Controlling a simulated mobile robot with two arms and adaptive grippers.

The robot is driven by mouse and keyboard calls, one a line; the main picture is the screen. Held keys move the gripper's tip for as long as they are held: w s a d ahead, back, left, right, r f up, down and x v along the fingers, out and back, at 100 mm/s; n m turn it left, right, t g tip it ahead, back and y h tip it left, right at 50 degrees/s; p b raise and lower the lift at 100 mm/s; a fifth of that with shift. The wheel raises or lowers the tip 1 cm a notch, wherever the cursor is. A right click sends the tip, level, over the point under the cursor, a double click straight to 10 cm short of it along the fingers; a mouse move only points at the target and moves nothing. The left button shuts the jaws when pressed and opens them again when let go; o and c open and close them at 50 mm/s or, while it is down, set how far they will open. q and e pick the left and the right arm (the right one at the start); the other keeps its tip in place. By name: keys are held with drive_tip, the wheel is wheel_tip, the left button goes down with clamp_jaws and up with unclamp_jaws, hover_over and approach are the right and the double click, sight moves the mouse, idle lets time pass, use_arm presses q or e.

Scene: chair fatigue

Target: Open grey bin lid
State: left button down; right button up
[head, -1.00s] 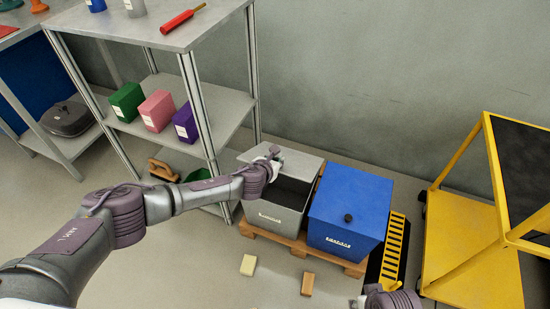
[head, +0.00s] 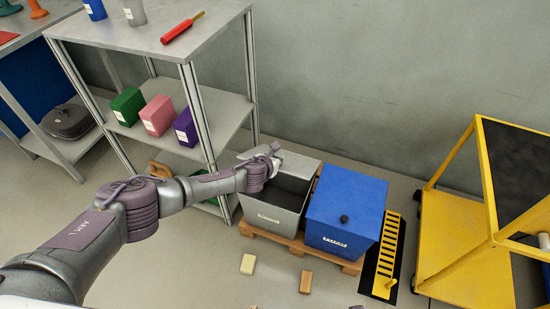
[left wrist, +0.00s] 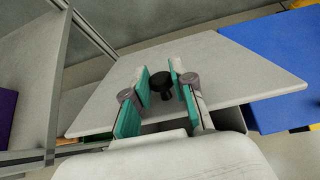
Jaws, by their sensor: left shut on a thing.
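The grey bin (head: 268,217) stands left of the blue bin, and its dark inside shows at the front. Its pale grey lid (head: 300,166) is over the back part, off the front rim. My left gripper (head: 272,160) is at the lid. In the left wrist view, the green-padded fingers (left wrist: 161,86) are shut on the lid's black knob (left wrist: 161,81), with the lid (left wrist: 235,75) spread out beneath. I cannot tell exactly how far the lid is raised or tilted. My right gripper is not in view.
The blue bin (head: 345,195) has its lid on. Both bins stand on a wooden pallet (head: 297,243). A metal shelf (head: 228,115) stands close on the left, a yellow cart (head: 455,245) on the right. Two small blocks (head: 247,264) (head: 306,282) lie on the floor in front.

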use_arm(q)
drive_tip(key=shift+r, duration=0.1)
drive_tip(key=c, duration=1)
unclamp_jaws()
drive_tip(key=shift+o, duration=0.2)
drive_tip(key=v, duration=1.2)
